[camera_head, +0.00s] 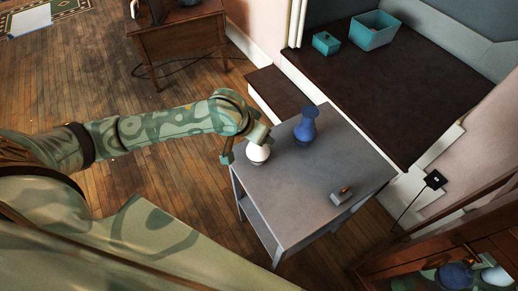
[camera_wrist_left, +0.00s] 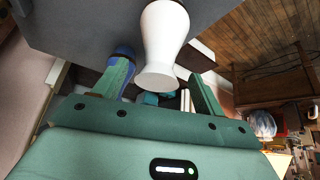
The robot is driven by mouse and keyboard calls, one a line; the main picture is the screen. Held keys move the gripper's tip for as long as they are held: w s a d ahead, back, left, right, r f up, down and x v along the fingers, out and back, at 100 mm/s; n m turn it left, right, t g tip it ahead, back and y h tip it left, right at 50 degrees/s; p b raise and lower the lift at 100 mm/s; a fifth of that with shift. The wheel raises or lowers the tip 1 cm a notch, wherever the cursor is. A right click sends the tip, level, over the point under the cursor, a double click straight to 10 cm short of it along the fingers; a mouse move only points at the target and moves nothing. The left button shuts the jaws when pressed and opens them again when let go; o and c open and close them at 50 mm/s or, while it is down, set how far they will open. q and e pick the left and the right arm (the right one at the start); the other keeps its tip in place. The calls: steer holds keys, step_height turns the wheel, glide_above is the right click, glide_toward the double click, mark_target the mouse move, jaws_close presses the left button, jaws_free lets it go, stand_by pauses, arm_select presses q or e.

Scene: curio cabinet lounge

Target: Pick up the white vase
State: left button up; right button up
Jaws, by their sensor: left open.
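The white vase (camera_head: 258,153) stands upright near the left edge of the grey side table (camera_head: 290,188). My left gripper (camera_head: 246,147) is at the vase's upper part, one finger on the left side and the other behind it. In the left wrist view, the white vase (camera_wrist_left: 163,42) shows its narrowing neck and flared rim between the two open green fingers (camera_wrist_left: 160,72). Gaps show on both sides of the vase, so the fingers look apart from it. My right gripper is in neither view.
A blue vase (camera_head: 306,125) stands behind and right of the white one. A small grey box with an orange top (camera_head: 341,196) lies near the front right. The table's middle is clear. A dark bench (camera_head: 390,85) bears two teal containers; a wooden cabinet (camera_head: 390,270) is at lower right.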

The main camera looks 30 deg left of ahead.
arm_select(q)
steer(key=b+x, duration=0.1)
steer(key=x, duration=0.1)
steer(key=b+x, duration=0.1)
steer(key=shift+s+d+f, duration=0.1)
steer(key=shift+d+f, duration=0.05)
steer(key=shift+f, duration=0.35)
steer(key=shift+w+f, duration=0.25)
steer(key=shift+r, duration=0.2)
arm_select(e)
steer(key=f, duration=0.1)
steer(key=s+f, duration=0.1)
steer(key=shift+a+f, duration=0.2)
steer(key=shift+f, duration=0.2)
arm_select(q)
steer(key=c, duration=1.2)
steer(key=shift+o, duration=0.2)
steer(key=shift+r, duration=0.1)
